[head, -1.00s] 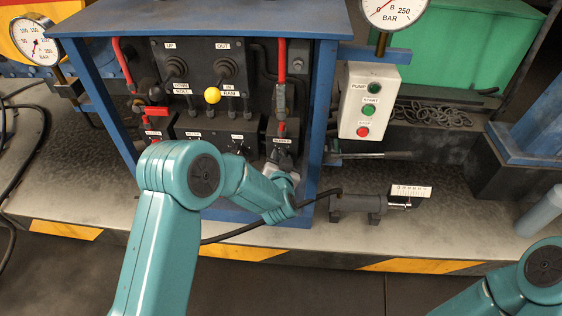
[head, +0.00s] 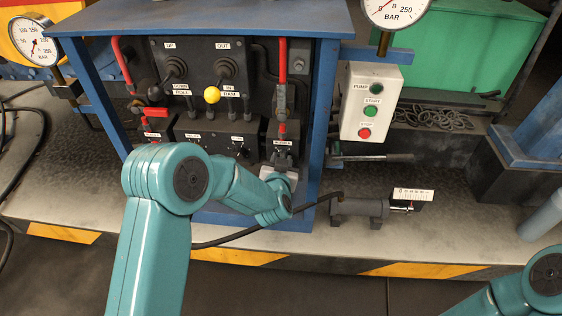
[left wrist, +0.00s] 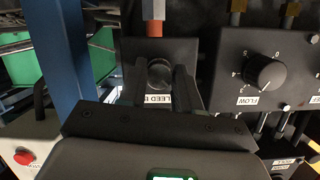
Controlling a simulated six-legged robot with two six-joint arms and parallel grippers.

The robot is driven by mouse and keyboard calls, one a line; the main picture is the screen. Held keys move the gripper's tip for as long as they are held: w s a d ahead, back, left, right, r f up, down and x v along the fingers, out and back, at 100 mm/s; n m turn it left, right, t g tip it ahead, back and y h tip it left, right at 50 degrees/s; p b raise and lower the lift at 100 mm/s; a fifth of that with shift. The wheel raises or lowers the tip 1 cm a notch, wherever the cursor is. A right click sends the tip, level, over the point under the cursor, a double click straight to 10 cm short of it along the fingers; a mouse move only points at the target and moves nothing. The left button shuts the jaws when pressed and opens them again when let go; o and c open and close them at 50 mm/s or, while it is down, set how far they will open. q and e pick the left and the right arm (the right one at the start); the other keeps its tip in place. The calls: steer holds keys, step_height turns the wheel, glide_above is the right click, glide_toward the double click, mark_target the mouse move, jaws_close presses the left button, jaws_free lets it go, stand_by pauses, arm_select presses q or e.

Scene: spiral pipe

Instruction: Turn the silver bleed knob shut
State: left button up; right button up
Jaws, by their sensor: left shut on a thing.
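The bleed knob (left wrist: 160,73) shows in the left wrist view as a dark round knob on a black block, above a partly covered white label. My left gripper (left wrist: 161,88) has one finger on each side of it and is shut on it. In the head view my left gripper (head: 283,168) is at the lower right of the black valve panel, below the bleed label (head: 283,141), and the knob is hidden there. Only a teal part of my right arm shows at the bottom right of the head view; its gripper is out of frame.
A flow knob (left wrist: 264,71) is beside the bleed block. A blue frame post (head: 320,120) is close on the right, then a pump start/stop box (head: 370,102). A small cylinder (head: 358,209) with a scale lies on the bench.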

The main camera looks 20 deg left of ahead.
arm_select(q)
steer(key=o, duration=1)
steer(key=shift+d, duration=0.1)
steer(key=shift+o, duration=0.2)
steer(key=shift+r, duration=0.1)
steer(key=p+v, duration=0.3)
steer(key=v, duration=1.3)
steer(key=shift+s, duration=0.15)
